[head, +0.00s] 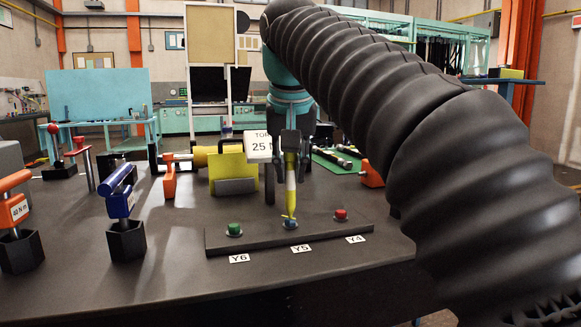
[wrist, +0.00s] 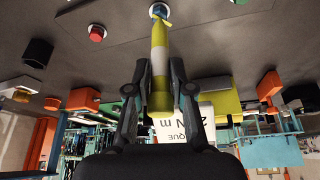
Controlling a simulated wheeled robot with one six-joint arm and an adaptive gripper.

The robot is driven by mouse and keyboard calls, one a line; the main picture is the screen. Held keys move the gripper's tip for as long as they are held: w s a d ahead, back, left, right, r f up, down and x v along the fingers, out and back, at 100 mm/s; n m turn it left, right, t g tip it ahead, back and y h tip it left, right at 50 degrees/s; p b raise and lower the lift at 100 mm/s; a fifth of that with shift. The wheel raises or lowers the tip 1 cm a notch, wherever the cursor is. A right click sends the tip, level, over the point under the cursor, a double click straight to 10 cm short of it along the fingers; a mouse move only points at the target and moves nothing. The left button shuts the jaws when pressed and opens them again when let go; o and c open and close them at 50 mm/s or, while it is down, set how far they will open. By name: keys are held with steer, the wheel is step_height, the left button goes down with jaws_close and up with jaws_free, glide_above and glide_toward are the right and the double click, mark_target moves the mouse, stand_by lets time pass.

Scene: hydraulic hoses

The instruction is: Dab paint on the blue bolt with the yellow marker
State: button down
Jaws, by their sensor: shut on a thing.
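My gripper (head: 291,150) is shut on the yellow marker (head: 291,185) and holds it nearly upright, tip down, over the black bar. The marker has a pale band in its middle. The blue bolt (head: 291,224) sits in the middle of the bar, above the label Y5. The marker's tip is right at the top of the bolt and partly covers it; I cannot tell whether they touch. In the wrist view my gripper's fingers (wrist: 157,90) clasp the marker (wrist: 159,50) from both sides, and the blue bolt (wrist: 158,10) shows at its tip.
The black bar (head: 265,237) also bears a green bolt (head: 234,230) at left and a red bolt (head: 340,214) at right. A torque sign (head: 261,147) and a yellow holder (head: 228,172) stand behind. Orange- and blue-handled tools (head: 122,205) stand at left. The front table is clear.

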steer(key=shift+r+p, duration=2.1)
steer(key=shift+p, duration=0.25)
steer(key=shift+r, duration=0.9)
